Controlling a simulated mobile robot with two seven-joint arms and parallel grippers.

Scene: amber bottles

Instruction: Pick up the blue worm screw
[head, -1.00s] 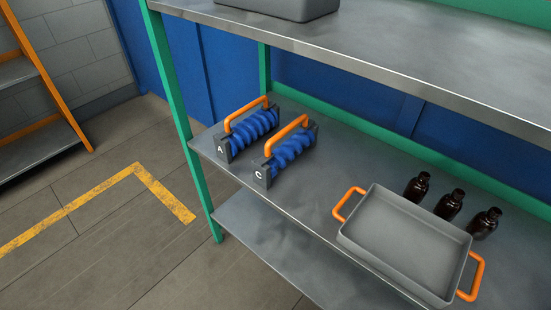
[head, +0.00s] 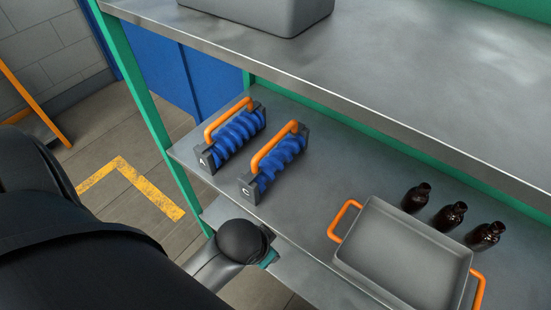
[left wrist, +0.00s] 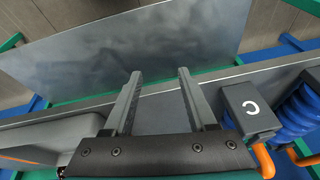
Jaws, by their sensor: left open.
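Two blue worm screws in dark end blocks with orange handles sit on the middle shelf in the head view: one marked A (head: 236,134) at left, one marked C (head: 276,164) at its right. The C screw also shows at the right of the left wrist view (left wrist: 296,114), partly cut off. My left gripper (left wrist: 160,76) is open and empty, beside the C block and apart from it. In the head view my left arm comes in at lower left, in front of the shelf; its fingers are hidden there. My right gripper is not in view.
A grey tray (head: 350,258) with orange handles stands right of the screws. Several dark bottles (head: 449,217) stand behind it. The upper shelf (head: 400,90) overhangs the back, with a grey bin (head: 290,18) on it. Green posts (head: 140,90) frame the rack.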

